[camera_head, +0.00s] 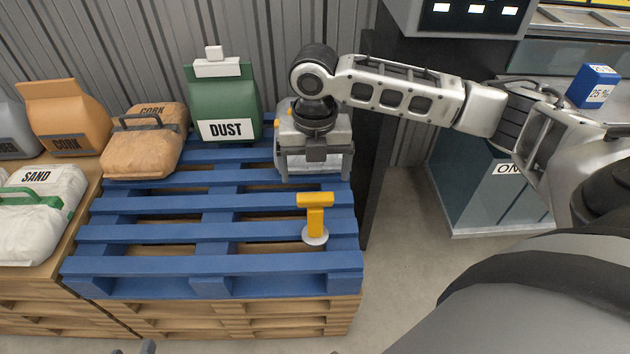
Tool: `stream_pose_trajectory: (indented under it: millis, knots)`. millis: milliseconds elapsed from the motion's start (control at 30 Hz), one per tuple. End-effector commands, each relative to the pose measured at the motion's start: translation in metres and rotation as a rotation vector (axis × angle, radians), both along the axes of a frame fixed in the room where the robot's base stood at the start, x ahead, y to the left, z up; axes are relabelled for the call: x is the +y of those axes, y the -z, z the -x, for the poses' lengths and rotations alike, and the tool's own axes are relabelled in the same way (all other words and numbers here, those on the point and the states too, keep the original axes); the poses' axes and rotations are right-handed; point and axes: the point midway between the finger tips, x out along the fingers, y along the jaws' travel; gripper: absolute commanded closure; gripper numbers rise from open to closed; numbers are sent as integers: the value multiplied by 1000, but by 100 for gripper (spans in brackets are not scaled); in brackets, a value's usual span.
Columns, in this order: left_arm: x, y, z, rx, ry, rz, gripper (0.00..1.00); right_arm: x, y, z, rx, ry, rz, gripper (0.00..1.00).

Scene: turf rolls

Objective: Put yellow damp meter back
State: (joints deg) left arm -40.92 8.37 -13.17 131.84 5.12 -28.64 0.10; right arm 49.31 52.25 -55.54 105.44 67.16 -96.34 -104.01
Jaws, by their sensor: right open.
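The yellow damp meter (315,217) stands on the front right part of the blue pallet (215,266). It has a yellow T-shaped top and a pale round foot. My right gripper (315,172) is beyond it, over the back right of the pallet, pointing down. It is open and apart from the meter. A pale grey boxy shape shows around the gripper; I cannot tell how much of it is a separate thing behind. Only a small dark tip, perhaps of my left gripper (147,347), shows at the bottom edge.
A SAND bag (38,215) and an orange CORK bag (66,118) are at left. A blue box (594,86) sits far right. The pallet's front left is clear.

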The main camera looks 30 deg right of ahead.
Motion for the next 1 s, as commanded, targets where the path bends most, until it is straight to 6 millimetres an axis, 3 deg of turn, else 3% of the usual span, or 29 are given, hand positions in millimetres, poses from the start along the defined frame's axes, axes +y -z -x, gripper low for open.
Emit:
stream_pose_trajectory:
  millis: [133, 267, 367, 500, 600, 700, 833, 1000]
  knots:
    - [4, -8, 1, -12, -11, -2, 64, 0, -18, 0, 0, 0, 0, 11]
    - [5, -7, 3, -10, -13, -4, 64, 13, -12, 2, -11, 25, -27, 11]
    - [5, -7, 3, -8, -12, -4, 64, 47, 14, 8, -47, 114, -113, 11]
    - [4, -7, 3, -8, -12, -4, 64, 120, 52, 27, -106, 387, -360, 11]
    - [4, -7, 3, -7, -11, -4, 64, 165, 64, 43, -110, 662, -572, 11]
    - [4, -7, 3, -7, -9, -4, 64, 192, 65, 58, -85, 970, -779, 11]
    - [3, -7, 3, -8, -5, -5, 64, 196, 60, 75, -41, 1394, -1021, 11]
    - [3, -6, 3, -8, -3, -6, 64, 163, 56, 97, -29, 1849, -1239, 11]
